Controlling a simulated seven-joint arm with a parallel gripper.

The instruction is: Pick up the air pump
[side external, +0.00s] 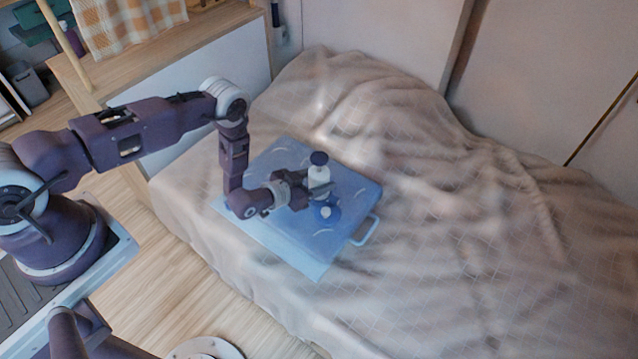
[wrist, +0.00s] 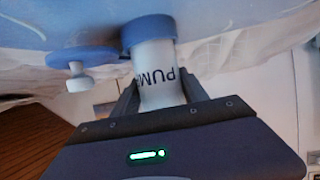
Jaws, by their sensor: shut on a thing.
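The air pump (side external: 319,177) is a small white cylinder with a dark blue round top, standing roughly upright over a flat blue case on the bed. In the wrist view the pump (wrist: 155,75) shows part of the printed letters "PUM" and a blue end towards the blue surface. My gripper (side external: 316,191) is shut on the white body, with one finger on each side, as the wrist view also shows (wrist: 157,98). I cannot tell whether the pump's lower end touches the case.
A blue disc with a white knob (side external: 326,212) is close beside the pump; it also shows in the wrist view (wrist: 80,57). The blue case (side external: 270,168) has a handle at its right. Rumpled beige bedding (side external: 450,230) surrounds it, and a low white panel stands behind.

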